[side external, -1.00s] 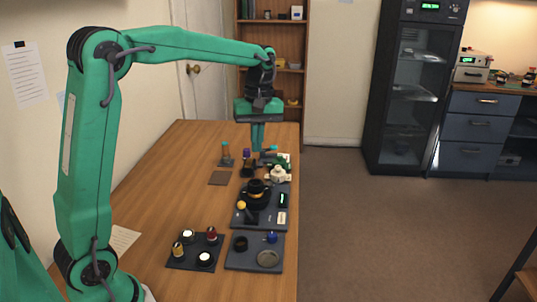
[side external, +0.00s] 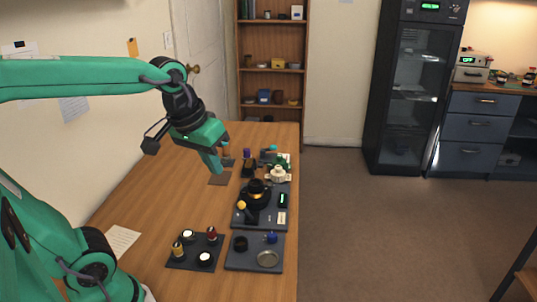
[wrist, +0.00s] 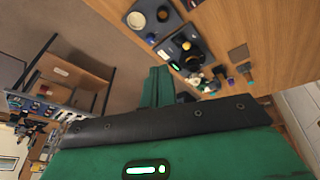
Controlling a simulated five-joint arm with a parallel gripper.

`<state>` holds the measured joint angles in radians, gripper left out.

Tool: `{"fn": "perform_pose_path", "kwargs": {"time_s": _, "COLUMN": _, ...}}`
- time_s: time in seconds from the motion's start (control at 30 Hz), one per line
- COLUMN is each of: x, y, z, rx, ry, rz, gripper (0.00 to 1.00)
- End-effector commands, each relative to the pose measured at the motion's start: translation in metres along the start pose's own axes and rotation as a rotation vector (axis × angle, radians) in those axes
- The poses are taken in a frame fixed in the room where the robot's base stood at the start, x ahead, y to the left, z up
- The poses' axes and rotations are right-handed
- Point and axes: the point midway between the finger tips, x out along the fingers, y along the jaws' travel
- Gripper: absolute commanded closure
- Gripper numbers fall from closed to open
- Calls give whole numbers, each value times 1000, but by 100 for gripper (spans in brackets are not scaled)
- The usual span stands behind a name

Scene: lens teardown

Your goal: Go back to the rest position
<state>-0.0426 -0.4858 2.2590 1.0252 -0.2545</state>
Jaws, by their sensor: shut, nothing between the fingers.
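In the wrist view the closed fingers (wrist: 158,88) point up the picture, past the table's edge. Below and right of the gripper, a dark tray (side external: 270,218) holds a black and gold lens part (side external: 257,193).
Two more dark trays, the left (side external: 178,264) and the right (side external: 235,265), hold small parts at the table's near end. Small tools and a white piece (side external: 278,174) stand at the far right. A paper sheet (side external: 122,240) lies at left. The table's left-middle is clear.

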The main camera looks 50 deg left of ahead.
Motion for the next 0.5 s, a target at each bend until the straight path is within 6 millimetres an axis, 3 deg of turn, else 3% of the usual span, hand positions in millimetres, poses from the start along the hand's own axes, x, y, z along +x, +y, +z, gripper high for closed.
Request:
{"fn": "perform_pose_path", "kwargs": {"time_s": 0.23, "x": 2, "y": -3, "z": 38, "rx": 190, "ry": 95, "rz": 28, "gripper": 100}}
{"fn": "perform_pose_path", "kwargs": {"time_s": 0.5, "x": 7, "y": -4, "z": 55, "rx": 289, "ry": 145, "rz": 36, "gripper": 100}}
